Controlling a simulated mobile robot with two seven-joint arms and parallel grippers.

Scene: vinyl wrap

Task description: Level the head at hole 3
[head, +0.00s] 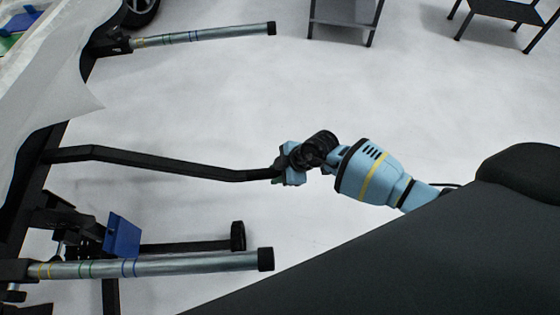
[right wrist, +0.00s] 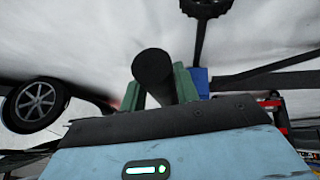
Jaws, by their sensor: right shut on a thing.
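A black bent bar (head: 165,165) runs out from a dark frame (head: 20,210) at the left of the head view. My right gripper (head: 281,174) is shut on the free end of this bar. In the right wrist view, the bar's round dark end (right wrist: 154,68) sits between the green finger pads. Two metal tubes with coloured rings and black end caps stick out from the frame, an upper tube (head: 205,35) and a lower tube (head: 190,264). No holes or hole numbers can be made out. My left gripper is not in view.
A pale sheet (head: 45,90) hangs over the frame at the upper left. A blue part (head: 122,236) stands by the lower tube. A grey shelf stand (head: 345,18) and a dark stool (head: 505,12) stand at the back. The floor between is clear.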

